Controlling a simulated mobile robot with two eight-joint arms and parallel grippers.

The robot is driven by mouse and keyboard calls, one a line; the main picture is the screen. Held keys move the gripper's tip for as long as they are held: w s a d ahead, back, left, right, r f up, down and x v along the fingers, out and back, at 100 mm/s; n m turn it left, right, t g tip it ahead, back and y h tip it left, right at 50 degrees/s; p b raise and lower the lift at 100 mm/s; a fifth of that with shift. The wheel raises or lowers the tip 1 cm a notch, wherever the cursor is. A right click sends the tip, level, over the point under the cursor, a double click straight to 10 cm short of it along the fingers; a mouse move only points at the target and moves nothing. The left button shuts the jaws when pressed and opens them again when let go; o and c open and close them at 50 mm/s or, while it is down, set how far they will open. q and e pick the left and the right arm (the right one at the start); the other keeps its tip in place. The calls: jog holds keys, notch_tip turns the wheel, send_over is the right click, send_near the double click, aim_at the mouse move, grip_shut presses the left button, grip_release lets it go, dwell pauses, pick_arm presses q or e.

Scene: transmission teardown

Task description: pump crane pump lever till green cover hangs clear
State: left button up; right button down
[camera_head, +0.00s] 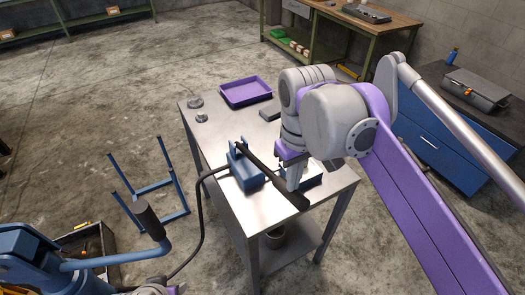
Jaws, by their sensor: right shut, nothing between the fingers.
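A blue hand pump (245,170) sits on the steel table. Its long dark lever (272,182) slopes from the pump's back down toward the table's front right. My right gripper (294,184) is shut and empty, pointing down close by the lever's front part; I cannot tell whether it touches. A black hose (202,205) runs from the pump toward the lower left. A blue metal arm with a black cylinder (150,222) shows at the lower left; I cannot tell if it belongs to the crane. No hanging green cover shows. My left gripper is not in view.
The steel table (225,130) also holds a purple tray (245,91), small metal parts (196,102) and another dark blue piece (312,180) by the gripper. A blue frame stand (152,188) stands on the floor at left. A blue cabinet (440,155) is at right.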

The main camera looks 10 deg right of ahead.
notch_tip(320, 180, down, 10)
jog(key=s+b, duration=0.2)
jog(key=b, duration=0.2)
jog(key=shift+s+d+f+b, duration=0.2)
jog(key=shift+s+d+b, duration=0.15)
jog(key=shift+d, duration=0.1)
jog(key=shift+r, duration=0.1)
